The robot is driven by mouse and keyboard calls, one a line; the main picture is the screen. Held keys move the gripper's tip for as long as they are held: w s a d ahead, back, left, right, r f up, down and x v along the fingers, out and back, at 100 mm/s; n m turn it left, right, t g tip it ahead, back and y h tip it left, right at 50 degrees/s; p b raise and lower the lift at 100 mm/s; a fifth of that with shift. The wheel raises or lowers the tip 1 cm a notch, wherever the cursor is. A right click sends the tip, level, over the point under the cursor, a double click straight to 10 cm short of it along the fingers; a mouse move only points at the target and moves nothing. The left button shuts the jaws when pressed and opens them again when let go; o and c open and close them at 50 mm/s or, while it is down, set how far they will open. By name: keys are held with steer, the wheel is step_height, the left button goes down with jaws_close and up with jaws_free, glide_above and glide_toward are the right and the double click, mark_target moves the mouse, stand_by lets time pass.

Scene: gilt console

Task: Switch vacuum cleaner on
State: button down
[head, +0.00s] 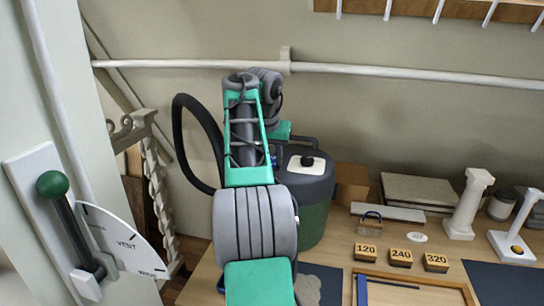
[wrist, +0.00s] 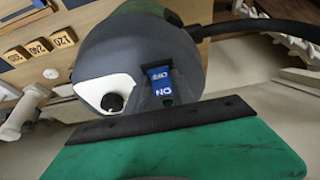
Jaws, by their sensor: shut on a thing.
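The vacuum cleaner (head: 315,185) stands upright on the bench, with a dark grey lid, a green drum and a black hose (head: 178,135). In the wrist view its grey lid (wrist: 135,50) fills the middle. A blue rocker switch (wrist: 159,82) marked OFF and ON sits in a recess of the lid, beside a white plate with a black knob (wrist: 112,102). My gripper (wrist: 160,122) shows as a green plate with a black edge, right at the ON end of the switch. It is shut at the switch; the exact contact is hidden. In the head view my arm hides most of it.
Blocks marked 120 (head: 365,252), 240 (head: 401,258) and 320 (head: 435,262) lie on the bench to the right. A white column (head: 467,205) stands behind them. A lever with a green knob (head: 53,184) is at the left. A white pipe (head: 400,74) crosses the wall.

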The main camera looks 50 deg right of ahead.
steer(key=shift+r+p, duration=0.55)
steer(key=shift+p, duration=0.4)
steer(key=y+p, duration=0.1)
steer(key=p, duration=0.3)
steer(key=shift+d+r+g, duration=0.2)
steer(key=shift+g, duration=0.1)
steer(key=y+p, duration=0.1)
steer(key=p, duration=0.2)
steer(key=y+p, duration=0.1)
steer(key=p, duration=0.2)
steer(key=shift+w+d+g, duration=0.15)
steer(key=shift+d+g, duration=0.05)
steer(key=shift+g, duration=0.1)
steer(key=shift+d+f+y+p, duration=0.1)
steer(key=shift+f+y+p, duration=0.2)
steer(key=shift+p, duration=0.7)
steer(key=shift+f, duration=0.2)
steer(key=c, duration=1.1)
jaws_free()
